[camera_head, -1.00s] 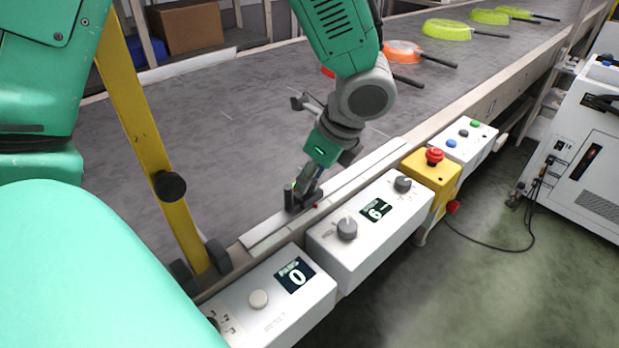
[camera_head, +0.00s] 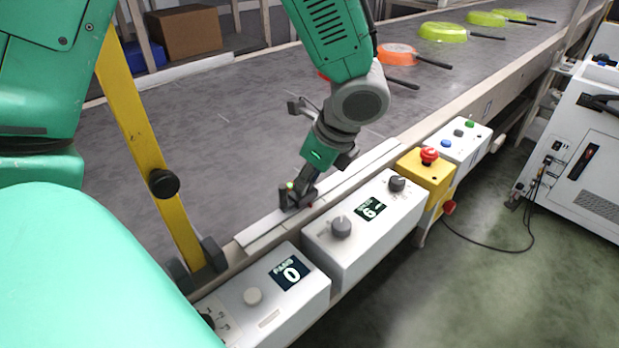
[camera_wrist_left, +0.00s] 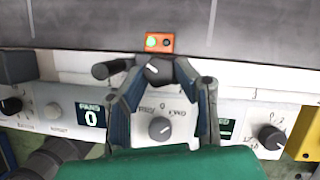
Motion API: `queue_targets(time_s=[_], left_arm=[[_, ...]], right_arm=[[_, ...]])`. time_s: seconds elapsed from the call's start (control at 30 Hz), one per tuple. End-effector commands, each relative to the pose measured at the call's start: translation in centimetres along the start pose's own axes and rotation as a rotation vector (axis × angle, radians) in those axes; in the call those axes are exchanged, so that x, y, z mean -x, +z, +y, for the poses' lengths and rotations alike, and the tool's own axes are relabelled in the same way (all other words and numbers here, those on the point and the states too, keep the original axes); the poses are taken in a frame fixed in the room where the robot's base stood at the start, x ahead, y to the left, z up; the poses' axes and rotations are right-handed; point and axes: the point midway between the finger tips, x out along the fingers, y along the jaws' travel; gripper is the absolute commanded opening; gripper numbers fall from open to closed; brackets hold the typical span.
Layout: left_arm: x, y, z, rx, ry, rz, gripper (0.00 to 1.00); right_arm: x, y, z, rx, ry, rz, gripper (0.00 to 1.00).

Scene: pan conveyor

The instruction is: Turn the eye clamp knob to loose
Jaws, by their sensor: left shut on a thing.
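The eye clamp knob (camera_wrist_left: 160,70) is a small dark knob with a white mark, seen in the left wrist view just below a small orange sensor (camera_wrist_left: 152,42) with a lit green lamp. The white mark slants from upper left to lower right. My left gripper (camera_wrist_left: 159,77) has one finger on each side of the knob and is shut on it. In the head view the left gripper (camera_head: 298,195) points down at the conveyor's near edge, and its fingers mostly hide the knob. My right gripper is not in view.
A speed box (camera_head: 335,257) with grey dials and a pans counter box (camera_head: 245,322) stand along the near edge. A yellow box with a red emergency button (camera_head: 429,154) is to the right. An orange pan (camera_head: 397,54) and several green pans lie farther along the belt (camera_head: 225,135).

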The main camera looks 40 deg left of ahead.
Motion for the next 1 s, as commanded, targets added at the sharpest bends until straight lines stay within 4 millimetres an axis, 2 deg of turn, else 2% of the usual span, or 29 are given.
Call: queue_targets(time_s=[0.33, 0.53, 1.0], left_arm=[[-0.1, 0.3, 0.0, 0.018, 0.010, -0.005, 0.00], [0.0, 0.3, 0.0, 0.056, 0.027, -0.005, 0.00], [0.2, 0.5, -0.1, 0.329, 0.142, -0.006, 0.00]], right_arm=[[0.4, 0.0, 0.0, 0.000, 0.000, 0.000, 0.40], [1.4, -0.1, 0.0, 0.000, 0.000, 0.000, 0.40], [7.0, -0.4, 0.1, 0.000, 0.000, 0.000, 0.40]])
